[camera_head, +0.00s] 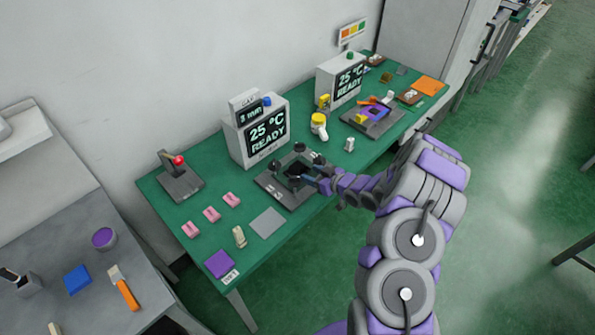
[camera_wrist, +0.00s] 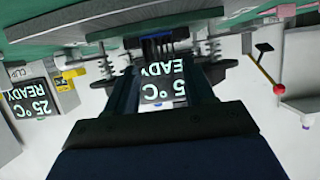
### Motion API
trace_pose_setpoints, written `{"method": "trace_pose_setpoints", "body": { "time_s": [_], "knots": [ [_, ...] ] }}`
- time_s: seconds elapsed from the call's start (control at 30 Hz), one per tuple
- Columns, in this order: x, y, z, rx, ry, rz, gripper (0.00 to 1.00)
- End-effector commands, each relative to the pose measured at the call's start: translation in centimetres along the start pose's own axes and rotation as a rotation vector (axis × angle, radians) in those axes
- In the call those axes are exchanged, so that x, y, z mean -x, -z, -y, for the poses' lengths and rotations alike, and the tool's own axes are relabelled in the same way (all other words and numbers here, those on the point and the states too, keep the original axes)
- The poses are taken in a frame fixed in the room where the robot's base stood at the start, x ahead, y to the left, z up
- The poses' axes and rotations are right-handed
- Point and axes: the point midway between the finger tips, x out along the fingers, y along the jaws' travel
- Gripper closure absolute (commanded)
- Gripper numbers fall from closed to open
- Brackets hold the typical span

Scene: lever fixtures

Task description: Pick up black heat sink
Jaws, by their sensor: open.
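The black heat sink (camera_wrist: 157,46) shows in the wrist view as a dark finned block at the top middle, just past my fingertips and roughly centred between them. In the head view it appears as a dark shape (camera_head: 297,168) on the grey fixture plate (camera_head: 271,189), partly hidden by my gripper. My gripper (camera_head: 299,180) reaches in from the right, low over that plate. In the wrist view my gripper (camera_wrist: 158,72) is open, one finger on each side, with nothing clearly between them. I cannot tell whether the fingers touch the heat sink.
Black-knobbed levers (camera_head: 301,147) stand around the heat sink. A display box (camera_head: 260,133) reading 25 °C READY stands behind. A red-knobbed lever (camera_head: 179,161), pink clips (camera_head: 211,214) and a grey pad (camera_head: 268,222) are to the left. A second display box (camera_head: 341,80) is farther right.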

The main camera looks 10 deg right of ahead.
Motion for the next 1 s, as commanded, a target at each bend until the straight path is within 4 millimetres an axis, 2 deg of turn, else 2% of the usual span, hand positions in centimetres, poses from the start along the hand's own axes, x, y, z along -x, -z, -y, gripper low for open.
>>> {"method": "trace_pose_setpoints", "body": {
  "time_s": [0.23, 0.6, 0.9, 1.0],
  "knots": [
    [-1.3, 0.0, -0.1, 0.001, 0.0, -0.001, 0.47],
    [-5.3, 0.3, -0.2, 0.0, -0.001, -0.002, 0.47],
    [-5.6, 0.4, -0.3, -0.001, -0.002, -0.002, 0.47],
    [-5.6, 0.4, -0.3, -0.001, -0.001, -0.002, 0.55]
  ]
}}
